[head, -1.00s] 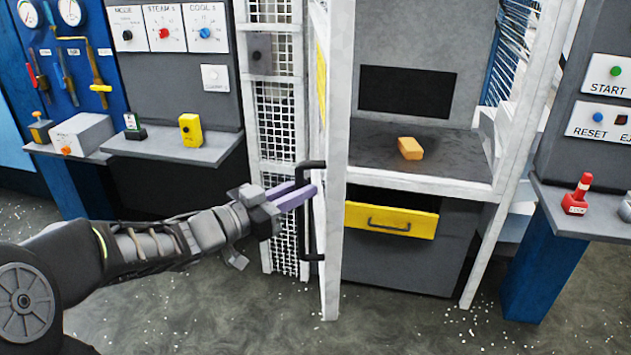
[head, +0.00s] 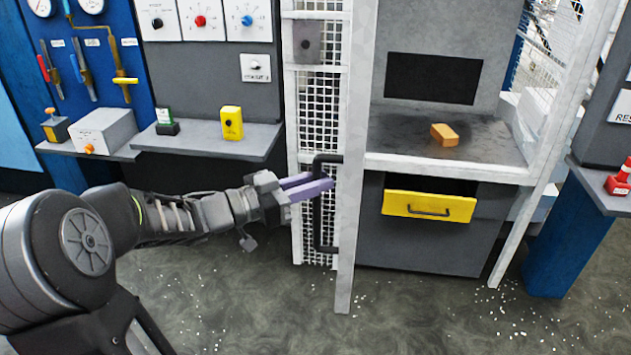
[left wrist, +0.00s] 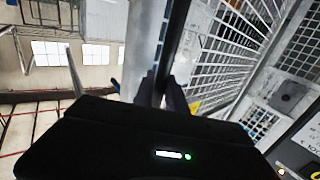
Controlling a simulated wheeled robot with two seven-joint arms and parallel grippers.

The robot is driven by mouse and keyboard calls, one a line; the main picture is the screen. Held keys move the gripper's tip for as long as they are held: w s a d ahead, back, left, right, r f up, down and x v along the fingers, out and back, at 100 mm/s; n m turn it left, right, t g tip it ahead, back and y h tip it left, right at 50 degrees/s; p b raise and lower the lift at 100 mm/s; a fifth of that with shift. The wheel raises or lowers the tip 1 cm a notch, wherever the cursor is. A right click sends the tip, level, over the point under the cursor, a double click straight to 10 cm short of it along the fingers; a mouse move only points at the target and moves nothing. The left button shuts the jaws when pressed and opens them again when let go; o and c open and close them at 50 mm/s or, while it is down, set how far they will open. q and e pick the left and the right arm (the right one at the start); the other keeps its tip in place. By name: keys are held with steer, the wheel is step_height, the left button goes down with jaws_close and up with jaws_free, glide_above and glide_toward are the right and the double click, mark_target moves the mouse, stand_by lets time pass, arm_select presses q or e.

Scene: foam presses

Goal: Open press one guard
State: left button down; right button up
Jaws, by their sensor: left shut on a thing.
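The press one guard (head: 352,150) is a white-framed door, seen nearly edge-on in the head view. It stands swung out from the press front, so the press opening shows to its right. Its long black handle (head: 318,232) is upright on the side toward my left arm. My left gripper (head: 322,187), with purple fingers, is shut on the handle at its upper half. In the left wrist view the dark bar of the handle (left wrist: 175,45) runs up between the fingers (left wrist: 163,92). My right gripper is in neither view.
An orange block (head: 444,134) lies on the press bed (head: 395,140), above a yellow drawer front (head: 430,206). A grey shelf (head: 205,142) at left carries a yellow device (head: 232,122). A blue pedestal (head: 565,245) stands at right. The floor before the press is clear.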

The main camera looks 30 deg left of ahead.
arm_select(q)
steer(key=shift+w+r, duration=0.1)
steer(key=shift+r, duration=0.05)
steer(key=c, duration=1.4)
jaws_free()
steer(key=shift+o, duration=0.2)
steer(key=b+v, duration=0.2)
steer(key=v, duration=0.5)
steer(key=shift+s+a, duration=0.15)
steer(key=shift+s, duration=0.25)
steer(key=shift+a, duration=0.1)
